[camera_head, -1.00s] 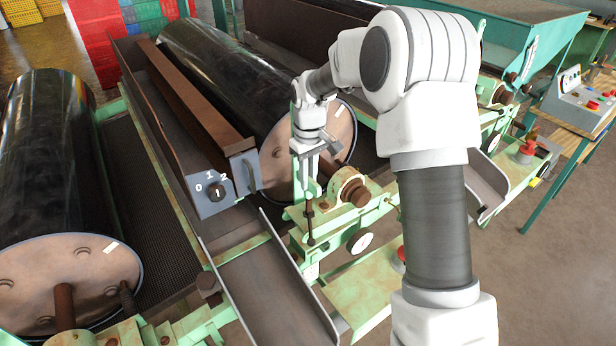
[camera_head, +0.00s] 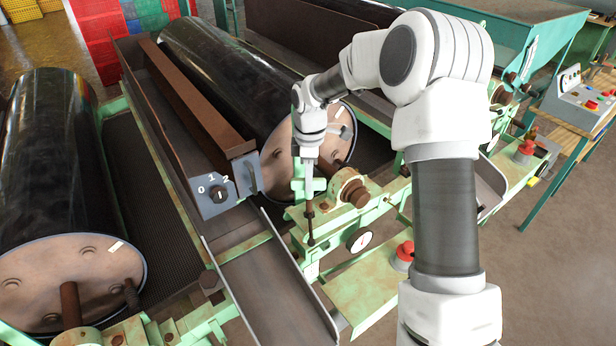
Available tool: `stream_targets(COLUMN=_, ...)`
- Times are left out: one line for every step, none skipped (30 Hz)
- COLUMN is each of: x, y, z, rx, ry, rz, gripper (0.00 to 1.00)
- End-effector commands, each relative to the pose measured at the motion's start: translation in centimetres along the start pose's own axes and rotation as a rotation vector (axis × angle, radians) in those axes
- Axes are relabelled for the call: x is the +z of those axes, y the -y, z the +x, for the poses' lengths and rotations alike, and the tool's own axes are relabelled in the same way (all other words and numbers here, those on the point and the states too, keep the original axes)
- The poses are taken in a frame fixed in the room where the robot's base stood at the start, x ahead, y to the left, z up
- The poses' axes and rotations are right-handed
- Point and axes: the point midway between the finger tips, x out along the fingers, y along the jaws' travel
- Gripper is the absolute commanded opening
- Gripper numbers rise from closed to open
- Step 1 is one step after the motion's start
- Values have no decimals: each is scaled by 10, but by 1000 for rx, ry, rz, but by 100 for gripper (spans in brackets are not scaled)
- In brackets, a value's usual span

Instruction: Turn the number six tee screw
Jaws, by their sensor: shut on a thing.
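The tee screw (camera_head: 310,228) is a thin, upright brown rod on the green frame in front of the middle drum, left of the brown shaft end. My gripper (camera_head: 309,200) points down over it and is shut on its top. The top of the screw is hidden between the fingers. I cannot read a number on the screw.
A dial gauge (camera_head: 360,240) and a red button (camera_head: 403,253) are close by on the right. The middle drum (camera_head: 285,160) stands behind my gripper. A grey chute (camera_head: 265,290) and a switch box (camera_head: 216,194) marked 0, 1, 2 lie to the left.

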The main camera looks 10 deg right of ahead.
Motion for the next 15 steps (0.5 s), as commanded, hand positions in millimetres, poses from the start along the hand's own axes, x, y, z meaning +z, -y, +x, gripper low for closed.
stream_targets(x=8, y=-7, z=-4, rx=16, ry=8, rz=-22, gripper=0)
stream_targets(x=8, y=-7, z=-4, rx=16, ry=8, rz=-41, gripper=0)
stream_targets(x=9, y=-7, z=-4, rx=16, ry=9, rz=-65, gripper=0)
stream_targets(x=9, y=-7, z=-4, rx=16, ry=9, rz=-80, gripper=0)
stream_targets(x=9, y=-7, z=-4, rx=16, ry=9, rz=-95, gripper=0)
stream_targets(x=9, y=-7, z=-4, rx=16, ry=9, rz=-113, gripper=0)
stream_targets(x=9, y=-7, z=-3, rx=16, ry=9, rz=-125, gripper=0)
stream_targets(x=9, y=-7, z=-3, rx=16, ry=9, rz=-137, gripper=0)
stream_targets(x=9, y=-7, z=-3, rx=15, ry=9, rz=-149, gripper=0)
stream_targets(x=9, y=-7, z=-3, rx=16, ry=9, rz=-158, gripper=0)
stream_targets(x=9, y=-7, z=-3, rx=16, ry=9, rz=-167, gripper=0)
stream_targets(x=9, y=-7, z=-3, rx=16, ry=9, rz=-176, gripper=0)
stream_targets(x=8, y=-7, z=-3, rx=16, ry=9, rz=-181, gripper=0)
stream_targets(x=8, y=-7, z=-3, rx=16, ry=9, rz=-185, gripper=0)
stream_targets(x=8, y=-7, z=-3, rx=16, ry=10, rz=-191, gripper=0)
